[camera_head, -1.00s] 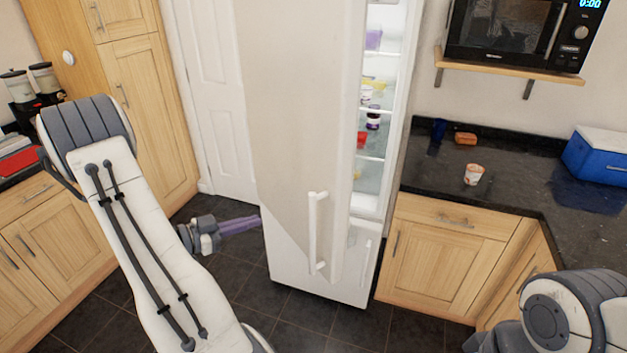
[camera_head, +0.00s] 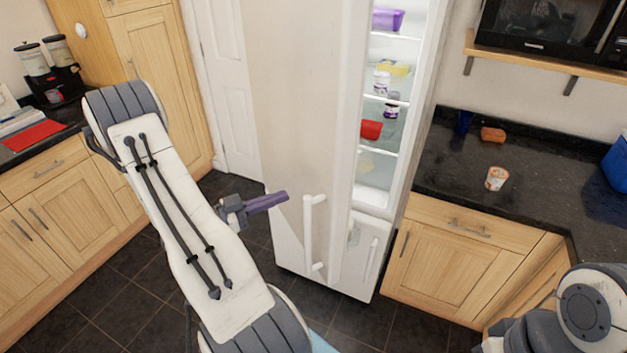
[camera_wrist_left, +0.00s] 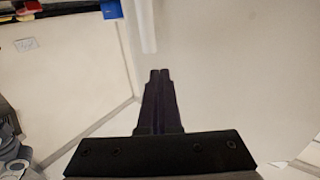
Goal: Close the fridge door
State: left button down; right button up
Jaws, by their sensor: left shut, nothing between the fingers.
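The white fridge door (camera_head: 285,110) stands open in the head view, its broad face towards me. Its vertical bar handle (camera_head: 309,235) is near the lower right edge of that face. Lit shelves of the fridge (camera_head: 376,180) show to the right of the door. My left gripper (camera_head: 285,195), with purple fingers, is shut and empty. Its tips lie left of the handle, over the door's lower left part in the picture; I cannot tell whether they touch. The left wrist view shows the closed fingers (camera_wrist_left: 160,75) against a large pale surface. My right gripper is out of view.
A wooden cabinet with a dark countertop (camera_head: 540,185) stands right of the fridge, holding a small cup (camera_head: 496,178). A microwave (camera_head: 550,30) sits on a shelf above. Dark tiled floor (camera_head: 130,285) is clear at lower left.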

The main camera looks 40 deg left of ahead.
aim_at(322, 182)
pick_arm(q)
jog(key=p+x, duration=0.1)
jog(key=x, duration=0.3)
jog(key=p+x, duration=0.2)
jog(key=x, duration=0.2)
jog(key=shift+r, duration=0.2)
jog(key=shift+w+d+f+p, duration=0.15)
jog(key=shift+w+d+p, duration=0.1)
jog(key=shift+w+p, duration=0.25)
jog(key=shift+w, duration=0.1)
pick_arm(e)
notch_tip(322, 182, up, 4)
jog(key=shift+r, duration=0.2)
pick_arm(q)
jog(key=shift+w, duration=0.1)
